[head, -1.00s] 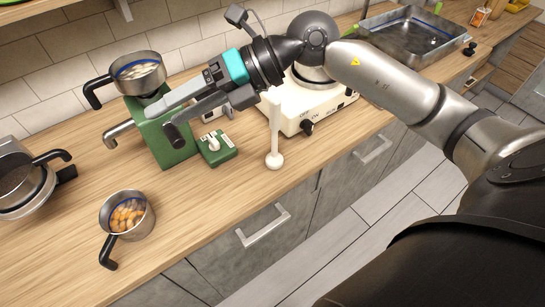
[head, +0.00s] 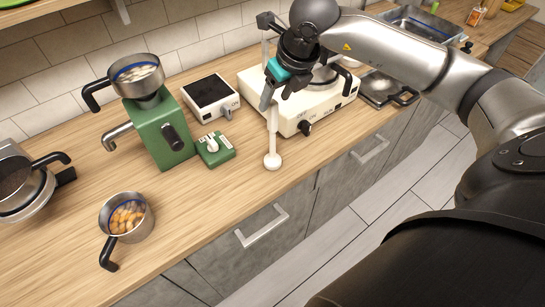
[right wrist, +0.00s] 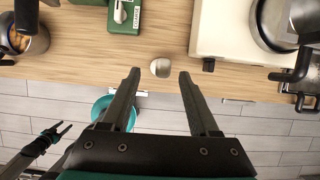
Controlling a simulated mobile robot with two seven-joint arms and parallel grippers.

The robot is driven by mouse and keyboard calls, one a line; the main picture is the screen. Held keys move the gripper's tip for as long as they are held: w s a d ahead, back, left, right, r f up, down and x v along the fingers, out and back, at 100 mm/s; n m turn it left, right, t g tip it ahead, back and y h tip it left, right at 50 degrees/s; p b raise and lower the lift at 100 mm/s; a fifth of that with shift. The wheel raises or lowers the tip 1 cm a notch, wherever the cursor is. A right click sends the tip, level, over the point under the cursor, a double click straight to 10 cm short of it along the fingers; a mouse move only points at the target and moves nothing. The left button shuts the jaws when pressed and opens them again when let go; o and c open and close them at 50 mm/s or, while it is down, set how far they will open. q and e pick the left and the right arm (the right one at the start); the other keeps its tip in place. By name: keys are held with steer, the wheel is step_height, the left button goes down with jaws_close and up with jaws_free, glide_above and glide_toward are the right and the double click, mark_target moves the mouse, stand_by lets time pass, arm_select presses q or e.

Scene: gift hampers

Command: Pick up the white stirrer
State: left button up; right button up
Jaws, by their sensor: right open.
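My right gripper (head: 266,100) is open at the upper part of the rod, pointing down. In the right wrist view the stirrer's pale end (right wrist: 160,68) shows just beyond and between the two spread fingertips of my right gripper (right wrist: 160,75). The fingers do not visibly grip it. My left gripper (right wrist: 58,130) appears small at the lower left of the right wrist view; its jaw state is unclear.
A white hot plate (head: 290,115) with a pot stands just behind the stirrer. A green switch box (head: 216,150), a green grinder (head: 160,130) and a black-topped scale (head: 210,90) stand to the left. A pan of orange pieces (head: 127,218) sits front left. Counter between is clear.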

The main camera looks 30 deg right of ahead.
mark_target(269, 112)
steer(key=shift+p+x, duration=0.55)
steer(key=shift+x, duration=3.2)
steer(key=shift+w+d, duration=0.1)
steer(key=shift+d, duration=0.1)
steer(key=shift+c, duration=0.3)
jaws_close()
